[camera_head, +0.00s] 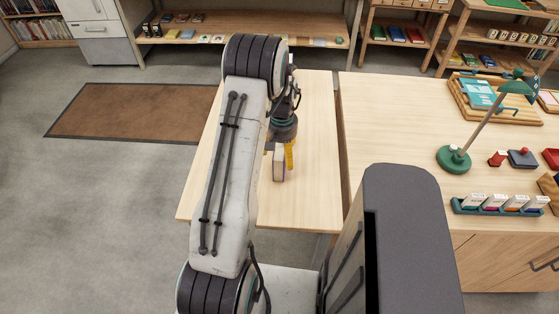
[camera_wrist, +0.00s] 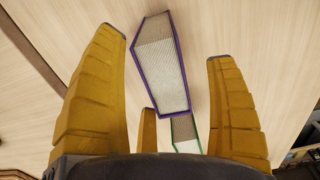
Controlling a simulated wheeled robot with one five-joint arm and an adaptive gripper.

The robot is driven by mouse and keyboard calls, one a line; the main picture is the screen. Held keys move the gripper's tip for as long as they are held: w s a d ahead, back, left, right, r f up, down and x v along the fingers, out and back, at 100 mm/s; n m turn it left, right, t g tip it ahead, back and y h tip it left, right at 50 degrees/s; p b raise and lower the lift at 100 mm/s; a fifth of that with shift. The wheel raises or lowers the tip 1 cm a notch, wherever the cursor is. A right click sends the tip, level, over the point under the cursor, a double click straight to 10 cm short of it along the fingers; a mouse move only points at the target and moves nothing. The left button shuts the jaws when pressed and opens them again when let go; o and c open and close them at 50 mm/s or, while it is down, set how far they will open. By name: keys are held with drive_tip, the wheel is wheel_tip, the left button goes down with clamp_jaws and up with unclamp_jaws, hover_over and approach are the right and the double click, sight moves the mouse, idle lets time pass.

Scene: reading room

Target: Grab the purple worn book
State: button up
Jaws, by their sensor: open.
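The purple worn book (camera_wrist: 160,68) shows in the wrist view as a pale page block edged by a purple cover. It lies between the two long yellow fingers of my gripper (camera_wrist: 165,44), with a gap to each finger in the picture. In the head view a book (camera_head: 279,166) stands upright on the light wood table, just below my gripper (camera_head: 279,153), its cover partly hidden by the fingers. My gripper is open and points down. A smaller green-edged book (camera_wrist: 186,130) shows close to the purple one in the wrist view.
The light wood table (camera_head: 312,120) is otherwise mostly bare. A second wooden desk (camera_head: 385,120) stands right of it across a narrow gap, with a green lamp (camera_head: 453,159) and a card rack (camera_head: 500,207). Low shelves (camera_head: 240,32) line the back. A brown mat (camera_head: 130,112) lies left.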

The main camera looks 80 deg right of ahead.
drive_tip(key=shift+s+a+f+p, duration=0.1)
drive_tip(key=shift+f+p, duration=0.65)
drive_tip(key=shift+f, duration=1.75)
drive_tip(key=shift+c, duration=0.2)
drive_tip(key=c, duration=1.3)
drive_tip(key=shift+r, duration=0.15)
